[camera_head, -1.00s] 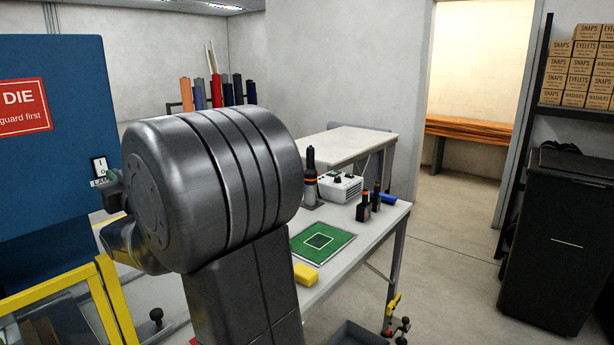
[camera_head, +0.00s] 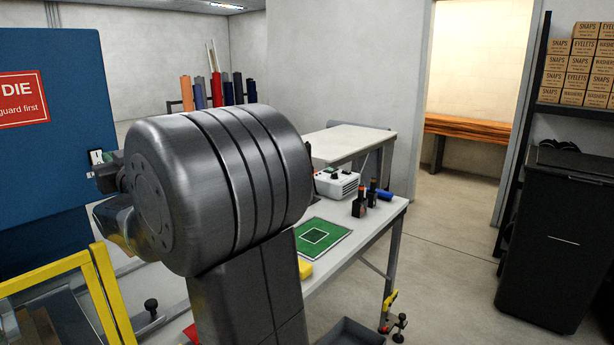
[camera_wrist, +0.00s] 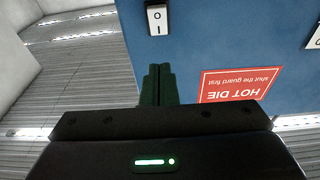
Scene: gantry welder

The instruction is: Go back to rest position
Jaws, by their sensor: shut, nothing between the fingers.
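My gripper (camera_wrist: 158,85) is shut and empty in the wrist view, its dark green fingers pressed together. It points at the blue machine panel (camera_wrist: 220,45), just short of a white rocker switch (camera_wrist: 157,19) marked I and O. I cannot tell whether the fingertips touch the panel. The red HOT DIE sign (camera_wrist: 240,85) shows upside down to the right of the fingers. In the head view my large grey arm joint fills the middle, and the switch (camera_head: 96,156) shows just left of it, on the blue panel (camera_head: 55,170).
A yellow-framed guard (camera_head: 108,290) stands low at the left. A white table (camera_head: 345,258) behind my arm holds a green mat (camera_head: 335,236), a white control box (camera_head: 337,182) and small dark bottles. A black bin (camera_head: 555,240) stands at the right. Open floor (camera_head: 440,260) lies between.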

